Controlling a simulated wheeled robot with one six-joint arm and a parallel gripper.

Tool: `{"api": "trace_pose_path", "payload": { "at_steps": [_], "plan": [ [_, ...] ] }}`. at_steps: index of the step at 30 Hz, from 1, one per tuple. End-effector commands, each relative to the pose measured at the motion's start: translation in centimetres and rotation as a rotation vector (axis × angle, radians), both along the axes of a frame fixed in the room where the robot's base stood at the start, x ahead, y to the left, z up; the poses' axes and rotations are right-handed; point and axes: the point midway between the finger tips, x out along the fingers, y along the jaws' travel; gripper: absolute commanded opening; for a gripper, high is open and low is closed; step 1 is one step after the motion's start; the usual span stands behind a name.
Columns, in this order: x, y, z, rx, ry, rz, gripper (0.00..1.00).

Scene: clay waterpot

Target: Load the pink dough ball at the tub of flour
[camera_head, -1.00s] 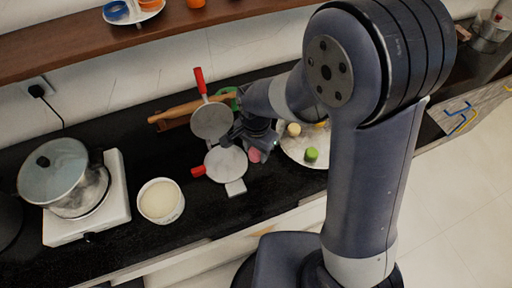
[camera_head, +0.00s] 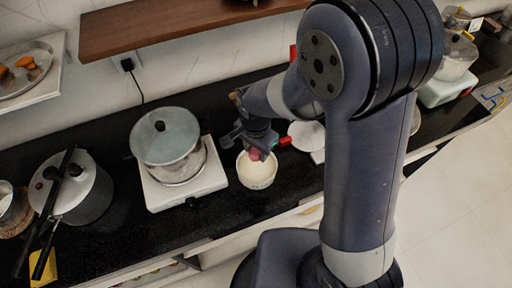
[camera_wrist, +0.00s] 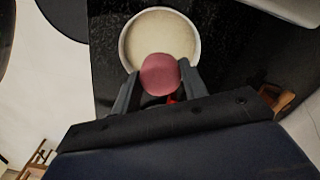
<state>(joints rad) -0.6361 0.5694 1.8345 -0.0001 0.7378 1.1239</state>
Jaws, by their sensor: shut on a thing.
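My gripper (camera_wrist: 158,82) is shut on the pink dough ball (camera_wrist: 159,74), which sits between its fingertips. In the head view the dough ball (camera_head: 256,154) shows below my gripper (camera_head: 254,148), over the back part of the tub of flour (camera_head: 257,177). The tub is a white round bowl filled with pale flour. In the wrist view the ball overlaps the near side of the tub (camera_wrist: 127,45). I cannot tell whether the ball touches the flour.
A pot (camera_head: 166,143) stands on a white burner (camera_head: 160,194) to the left of the tub. A pressure cooker (camera_head: 85,196) is farther left. A round metal press (camera_head: 306,135) with a red handle lies just right of the tub. A wooden shelf (camera_head: 150,28) hangs above.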

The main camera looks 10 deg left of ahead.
Motion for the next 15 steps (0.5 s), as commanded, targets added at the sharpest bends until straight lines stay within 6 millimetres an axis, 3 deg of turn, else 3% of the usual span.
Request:
{"api": "trace_pose_path", "payload": {
  "at_steps": [15],
  "plan": [
    [0.0,0.0,-4.6,0.0,0.001,0.0,0.23]
  ]
}}
